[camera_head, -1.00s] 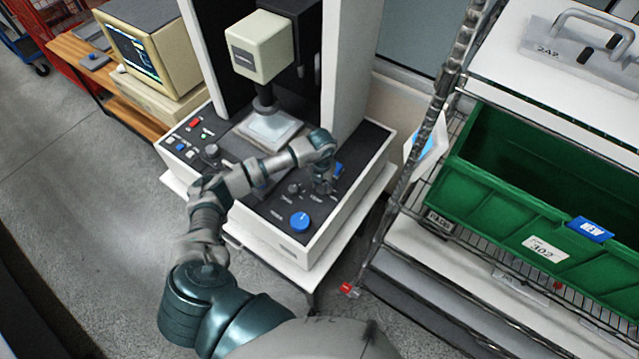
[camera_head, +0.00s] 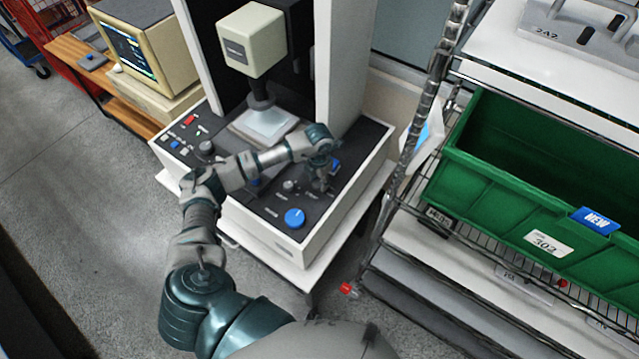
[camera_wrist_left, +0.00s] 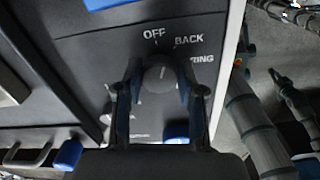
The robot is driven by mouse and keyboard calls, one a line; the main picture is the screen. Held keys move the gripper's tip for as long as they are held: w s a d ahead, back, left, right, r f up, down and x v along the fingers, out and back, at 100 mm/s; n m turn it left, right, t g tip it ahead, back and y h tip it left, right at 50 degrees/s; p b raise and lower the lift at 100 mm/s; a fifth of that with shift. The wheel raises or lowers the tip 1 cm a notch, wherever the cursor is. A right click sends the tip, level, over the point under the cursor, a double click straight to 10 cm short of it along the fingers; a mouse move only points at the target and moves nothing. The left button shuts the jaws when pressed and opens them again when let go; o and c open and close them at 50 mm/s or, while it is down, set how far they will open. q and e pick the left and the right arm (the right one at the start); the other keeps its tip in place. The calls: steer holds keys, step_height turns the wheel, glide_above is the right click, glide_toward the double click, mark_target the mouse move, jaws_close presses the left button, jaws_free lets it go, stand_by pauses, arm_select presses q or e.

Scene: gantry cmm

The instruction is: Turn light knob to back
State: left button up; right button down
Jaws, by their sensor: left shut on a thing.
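The light knob (camera_wrist_left: 160,75) is a dark grey round knob on the machine's black panel, with OFF, BACK and RING printed around its far side. A pale pointer line on its top leans slightly right of OFF; I cannot tell exactly which mark it meets. My left gripper (camera_wrist_left: 159,82) has one finger on each side of the knob and is shut on it. In the head view, my left gripper (camera_head: 319,181) reaches down to the right part of the panel and hides the knob. My right gripper is not in view.
A large blue knob (camera_head: 294,218) sits nearer on the same panel. The pale measuring head (camera_head: 250,40) hangs above the stage (camera_head: 266,127). A wire rack with a green bin (camera_head: 500,205) stands close on the right. A monitor (camera_head: 145,45) is at the left.

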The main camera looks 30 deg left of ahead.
mark_target(318, 182)
arm_select(q)
steer(key=shift+f+m+b, duration=0.25)
steer(key=shift+m+b, duration=0.5)
steer(key=shift+m, duration=0.45)
steer(key=shift+r+m+b, duration=0.15)
steer(key=shift+m+b, duration=0.45)
steer(key=shift+m, duration=0.4)
steer(key=o, duration=1.1)
steer(key=shift+o, duration=0.2)
steer(key=shift+r, duration=0.1)
step_height(318, 182, up, 12)
steer(key=shift+a+f, duration=0.1)
steer(key=shift+f, duration=0.1)
